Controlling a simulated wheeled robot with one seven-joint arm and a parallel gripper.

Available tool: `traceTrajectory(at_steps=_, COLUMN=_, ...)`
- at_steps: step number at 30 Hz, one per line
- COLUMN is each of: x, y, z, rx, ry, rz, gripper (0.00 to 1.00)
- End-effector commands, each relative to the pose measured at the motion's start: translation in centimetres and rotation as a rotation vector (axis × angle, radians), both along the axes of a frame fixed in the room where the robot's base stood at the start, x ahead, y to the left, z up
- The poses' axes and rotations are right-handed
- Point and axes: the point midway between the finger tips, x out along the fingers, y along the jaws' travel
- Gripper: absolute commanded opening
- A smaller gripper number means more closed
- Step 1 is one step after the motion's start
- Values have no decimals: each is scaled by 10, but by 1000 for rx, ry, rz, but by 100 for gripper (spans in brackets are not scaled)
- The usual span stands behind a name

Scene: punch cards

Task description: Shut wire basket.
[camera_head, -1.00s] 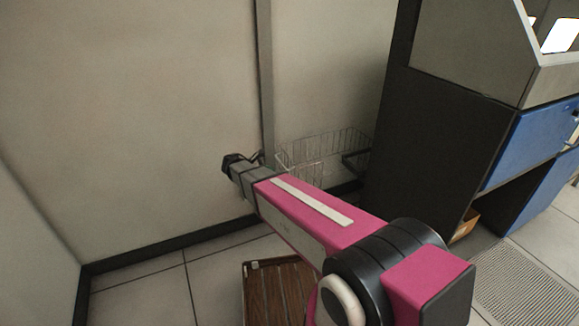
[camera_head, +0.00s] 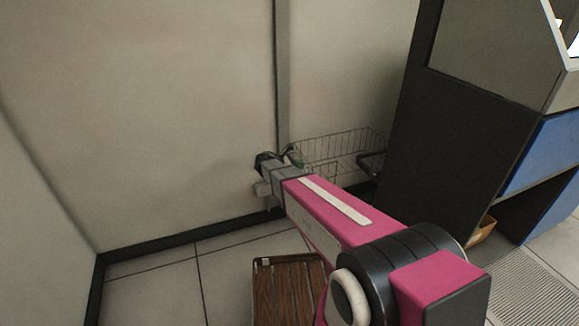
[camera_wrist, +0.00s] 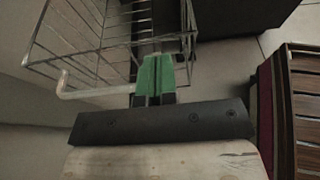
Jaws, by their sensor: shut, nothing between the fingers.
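The wire basket (camera_head: 335,147) is a thin metal mesh basket beside the dark cabinet, low against the wall. My pink arm hides part of it in the head view. In the wrist view the basket (camera_wrist: 82,42) fills the upper left, with a thicker pale bar along its near edge. My gripper (camera_wrist: 155,75) has green fingertips, shut and empty, at the near right corner of the basket by that bar. I cannot tell whether the fingertips touch the wire. In the head view my gripper (camera_head: 292,155) is mostly hidden behind my wrist.
The dark cabinet (camera_head: 455,135) with blue panels stands to the right of the basket. A brown slatted wooden item (camera_head: 285,290) is on the tiled floor below my arm; it also shows in the wrist view (camera_wrist: 303,110). Open floor (camera_head: 150,290) lies at the left.

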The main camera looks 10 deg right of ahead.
Motion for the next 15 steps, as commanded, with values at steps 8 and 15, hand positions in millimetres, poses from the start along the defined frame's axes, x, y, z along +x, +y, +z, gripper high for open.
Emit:
traceTrajectory(at_steps=8, x=5, y=-20, z=0, rx=1, ry=-1, rz=0, gripper=0)
traceTrajectory(at_steps=15, x=6, y=-21, z=0, rx=1, ry=0, rz=1, gripper=0)
